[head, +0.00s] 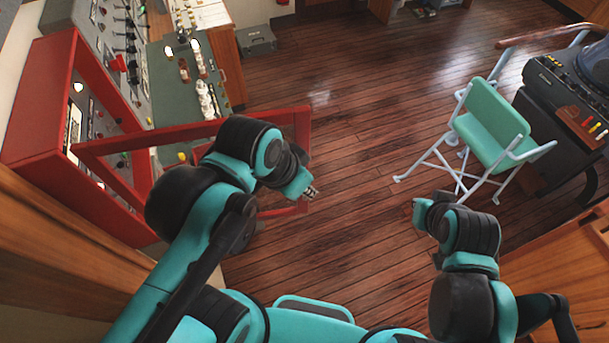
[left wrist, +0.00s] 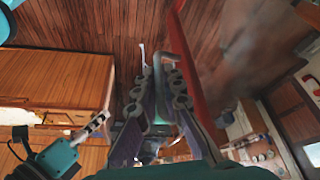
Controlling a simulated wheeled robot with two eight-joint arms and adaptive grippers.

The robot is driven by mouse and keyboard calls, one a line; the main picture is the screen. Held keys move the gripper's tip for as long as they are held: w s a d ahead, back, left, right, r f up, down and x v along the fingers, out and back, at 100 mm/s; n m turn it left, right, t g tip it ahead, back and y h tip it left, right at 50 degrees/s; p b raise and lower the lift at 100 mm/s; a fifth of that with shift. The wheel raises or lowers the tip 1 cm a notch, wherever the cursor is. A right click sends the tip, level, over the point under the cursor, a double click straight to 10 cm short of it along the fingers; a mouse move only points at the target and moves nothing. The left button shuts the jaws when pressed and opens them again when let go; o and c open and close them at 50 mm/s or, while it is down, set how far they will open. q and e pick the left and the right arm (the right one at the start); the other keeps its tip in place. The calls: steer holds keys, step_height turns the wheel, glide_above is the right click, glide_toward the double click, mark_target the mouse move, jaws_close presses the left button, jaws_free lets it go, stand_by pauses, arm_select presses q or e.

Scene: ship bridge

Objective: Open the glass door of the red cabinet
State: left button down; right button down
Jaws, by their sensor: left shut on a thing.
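The red cabinet (head: 45,110) stands at the left of the head view. Its red-framed glass door (head: 302,150) is swung wide open, out over the floor. My left gripper (head: 310,191) is at the free edge of the door. In the left wrist view, the fingers of my left gripper (left wrist: 160,78) are closed around a grey bar handle (left wrist: 172,40), beside the red door frame (left wrist: 188,65). The lower door frame is partly hidden by my left arm. My right gripper (head: 418,214) is away from the cabinet over the floor; its fingers are too small to judge.
A green chair with white legs (head: 486,135) stands at the right, before a dark console (head: 560,105). A control desk (head: 172,95) is behind the door. A grey case (head: 257,40) lies farther back. The wooden floor (head: 350,100) between is clear.

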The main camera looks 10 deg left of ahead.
arm_select(q)
steer(key=shift+s, duration=0.2)
steer(key=c, duration=1.9)
jaws_free()
steer(key=v, duration=1.2)
steer(key=shift+d+r, duration=0.1)
